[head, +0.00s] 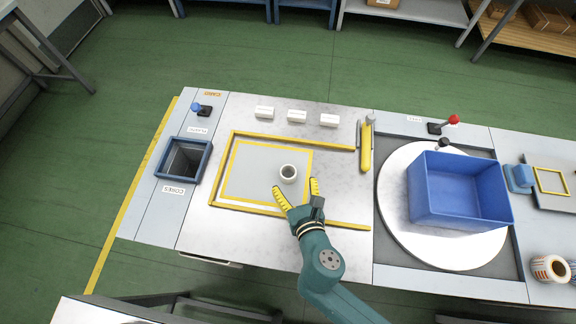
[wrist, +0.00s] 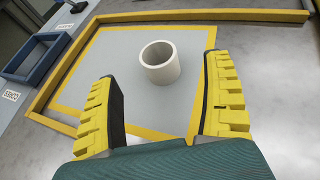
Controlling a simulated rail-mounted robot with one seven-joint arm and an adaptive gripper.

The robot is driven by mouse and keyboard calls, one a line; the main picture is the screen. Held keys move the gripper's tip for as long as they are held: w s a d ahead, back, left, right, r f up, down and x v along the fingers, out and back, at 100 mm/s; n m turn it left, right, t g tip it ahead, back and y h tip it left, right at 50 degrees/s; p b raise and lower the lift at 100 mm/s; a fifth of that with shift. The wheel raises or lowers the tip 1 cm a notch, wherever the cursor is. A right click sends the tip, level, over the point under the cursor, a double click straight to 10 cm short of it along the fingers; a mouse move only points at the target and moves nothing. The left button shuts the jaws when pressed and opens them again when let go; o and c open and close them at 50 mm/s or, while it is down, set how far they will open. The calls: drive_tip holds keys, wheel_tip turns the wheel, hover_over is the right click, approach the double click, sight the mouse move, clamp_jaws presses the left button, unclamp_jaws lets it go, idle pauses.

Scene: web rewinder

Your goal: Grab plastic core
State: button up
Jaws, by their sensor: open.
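The plastic core (head: 288,173) is a short white hollow cylinder standing upright on the grey pad inside the yellow frame. In the wrist view the core (wrist: 160,62) stands ahead of my fingertips, between their lines and about midway. My gripper (head: 296,190) is open, with its two yellow ridged fingers apart. In the wrist view my gripper (wrist: 165,85) is empty, and neither finger touches the core.
A yellow rail (head: 287,141) borders the pad. A blue-rimmed square chute (head: 206,160) labelled CORES is at left. A blue bin (head: 455,208) sits on a round white turntable (head: 392,222) at right. Three small white blocks (head: 297,116) stand behind the rail.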

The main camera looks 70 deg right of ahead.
sight(287, 167)
drive_tip(key=b+x, duration=0.2)
drive_tip(key=x, duration=0.4)
drive_tip(key=shift+w+d+f, duration=0.25)
drive_tip(key=shift+a, duration=0.1)
drive_tip(key=c, duration=1)
